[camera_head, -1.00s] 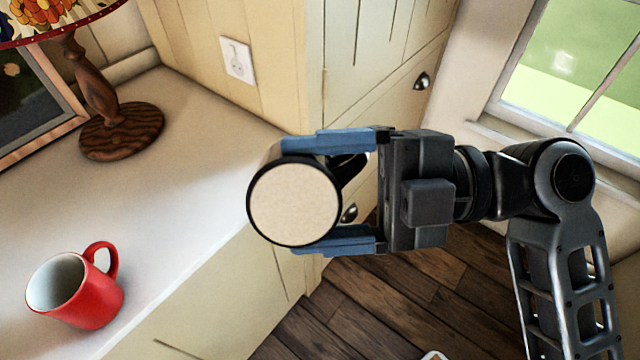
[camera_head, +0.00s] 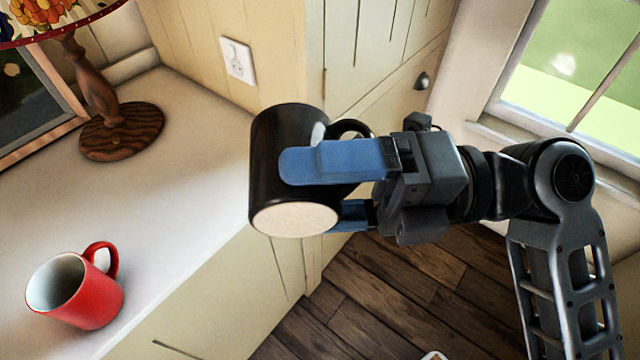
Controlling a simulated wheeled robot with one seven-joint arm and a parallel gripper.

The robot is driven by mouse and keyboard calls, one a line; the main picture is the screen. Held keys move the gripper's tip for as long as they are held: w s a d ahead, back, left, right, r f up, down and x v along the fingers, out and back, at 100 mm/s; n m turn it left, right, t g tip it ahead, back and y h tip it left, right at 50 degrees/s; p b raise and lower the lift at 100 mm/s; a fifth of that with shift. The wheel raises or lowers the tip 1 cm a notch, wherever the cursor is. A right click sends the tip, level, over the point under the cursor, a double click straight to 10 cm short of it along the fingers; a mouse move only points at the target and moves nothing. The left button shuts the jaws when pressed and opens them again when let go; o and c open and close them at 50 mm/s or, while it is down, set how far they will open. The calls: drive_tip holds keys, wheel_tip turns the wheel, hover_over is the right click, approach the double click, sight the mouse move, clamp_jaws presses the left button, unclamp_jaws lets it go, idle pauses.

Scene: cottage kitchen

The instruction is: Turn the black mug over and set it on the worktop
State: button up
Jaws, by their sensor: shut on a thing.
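The black mug (camera_head: 272,150) is in my gripper (camera_head: 335,190), held in the air by the worktop's front edge. The blue fingers are shut on its sides, one across the near side and the other partly hidden behind the mug. The mug's pale unglazed base (camera_head: 295,219) shows at its lower end, facing down and toward the camera. Its handle (camera_head: 352,130) points right, toward the gripper's palm. The mug's opening is not in view. The white worktop (camera_head: 190,200) runs along the left.
A red mug (camera_head: 85,295) with a pale inside stands on the worktop at the lower left. A lamp with a wooden base (camera_head: 122,130) and a framed picture (camera_head: 40,110) are at the back left. The worktop between the lamp and red mug is clear.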

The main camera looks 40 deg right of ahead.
drive_tip(key=shift+n, duration=0.7)
drive_tip(key=m+p, duration=0.1)
drive_tip(key=m, duration=0.3)
drive_tip(key=shift+r, duration=0.15)
drive_tip(key=shift+m+p, duration=0.45)
drive_tip(key=shift+m, duration=1.05)
drive_tip(key=shift+m, duration=0.6)
drive_tip(key=m, duration=0.5)
drive_tip(key=shift+m+p, duration=0.3)
drive_tip(key=shift+p, duration=0.05)
